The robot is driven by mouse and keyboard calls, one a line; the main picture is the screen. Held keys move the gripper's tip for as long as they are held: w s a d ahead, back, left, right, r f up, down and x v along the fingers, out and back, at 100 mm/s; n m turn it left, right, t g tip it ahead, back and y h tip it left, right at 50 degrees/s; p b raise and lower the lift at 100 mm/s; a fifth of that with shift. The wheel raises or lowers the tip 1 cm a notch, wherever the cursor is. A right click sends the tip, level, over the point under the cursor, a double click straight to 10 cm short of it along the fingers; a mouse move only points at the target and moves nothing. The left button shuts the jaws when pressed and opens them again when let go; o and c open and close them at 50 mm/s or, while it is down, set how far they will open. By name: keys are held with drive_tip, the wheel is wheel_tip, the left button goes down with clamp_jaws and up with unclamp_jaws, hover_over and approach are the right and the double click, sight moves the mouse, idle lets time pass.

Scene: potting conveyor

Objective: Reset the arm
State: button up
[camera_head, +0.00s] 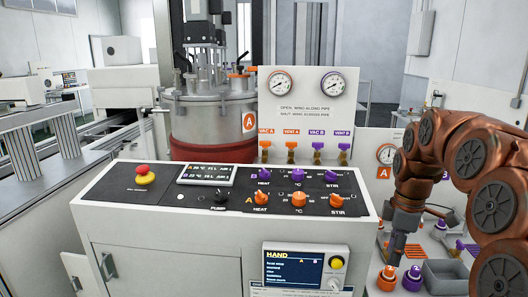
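My copper-coloured arm comes in from the right side and bends down. My gripper (393,258) is at its low end, a small grey shape pointing downward at the right of the console. It is just above an orange-topped item (387,279), and a purple-topped item (412,279) stands right beside that. I cannot tell whether the gripper touches the orange one. The fingers are too small to show whether they are open or shut.
A control console (225,200) with orange and purple knobs and a red stop button (143,170) fills the middle. Behind it stand a steel vessel (212,110) and a gauge panel (308,105). A grey tray (446,276) lies right of the gripper. A conveyor (50,165) runs along the left.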

drive_tip(key=s+a+m+p, duration=0.1)
drive_tip(key=s+a+m, duration=0.2)
drive_tip(key=s+a, duration=0.3)
drive_tip(key=s+a+m+p, duration=0.1)
drive_tip(key=s+a+m, duration=0.15)
drive_tip(key=s, duration=0.55)
drive_tip(key=s+a+f+m, duration=0.1)
drive_tip(key=s+m, duration=0.1)
drive_tip(key=s, duration=0.3)
drive_tip(key=s+a+f+m+g+p, duration=0.1)
drive_tip(key=s+f+m, duration=0.1)
drive_tip(key=s, duration=0.4)
drive_tip(key=s+a+f+m, duration=0.1)
drive_tip(key=s+m, duration=0.3)
drive_tip(key=s, duration=0.2)
drive_tip(key=shift+a+f+g+h, duration=0.2)
drive_tip(key=shift+a+g+h, duration=0.1)
drive_tip(key=shift+d, duration=0.1)
